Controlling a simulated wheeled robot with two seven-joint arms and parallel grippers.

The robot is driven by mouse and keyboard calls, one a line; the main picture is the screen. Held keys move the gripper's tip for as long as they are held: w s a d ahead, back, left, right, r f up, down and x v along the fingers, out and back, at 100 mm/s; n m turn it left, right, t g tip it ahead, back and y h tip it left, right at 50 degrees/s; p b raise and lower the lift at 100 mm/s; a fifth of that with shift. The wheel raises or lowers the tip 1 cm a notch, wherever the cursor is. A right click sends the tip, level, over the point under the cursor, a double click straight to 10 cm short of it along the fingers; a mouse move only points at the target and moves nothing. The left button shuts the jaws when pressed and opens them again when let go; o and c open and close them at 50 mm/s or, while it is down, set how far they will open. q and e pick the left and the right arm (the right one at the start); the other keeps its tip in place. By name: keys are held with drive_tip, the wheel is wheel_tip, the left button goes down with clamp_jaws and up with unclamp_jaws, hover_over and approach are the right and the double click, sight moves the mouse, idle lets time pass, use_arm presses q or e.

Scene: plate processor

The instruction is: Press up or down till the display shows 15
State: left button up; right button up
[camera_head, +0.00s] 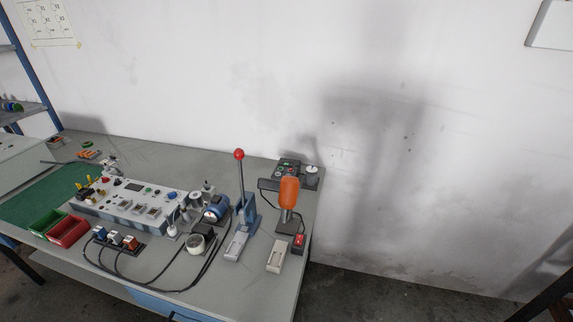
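A long grey control panel (150,208) with several buttons, knobs and a small dark display (134,187) stands on the workbench, left of the picture's middle. The display is too small to read. A second, dark control box (289,166) with small coloured buttons sits at the bench's back right corner; its markings are too small to read. I cannot tell which buttons are up and down. Neither of my grippers is in view.
The grey workbench (255,285) carries a red-knobbed lever press (242,190), an orange-handled device (289,192), green and red bins (69,232), and black cables. A green mat (50,195) lies at left.

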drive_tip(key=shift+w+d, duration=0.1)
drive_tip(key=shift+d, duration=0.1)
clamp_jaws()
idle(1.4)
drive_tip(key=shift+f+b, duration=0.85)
drive_tip(key=shift+b, duration=0.05)
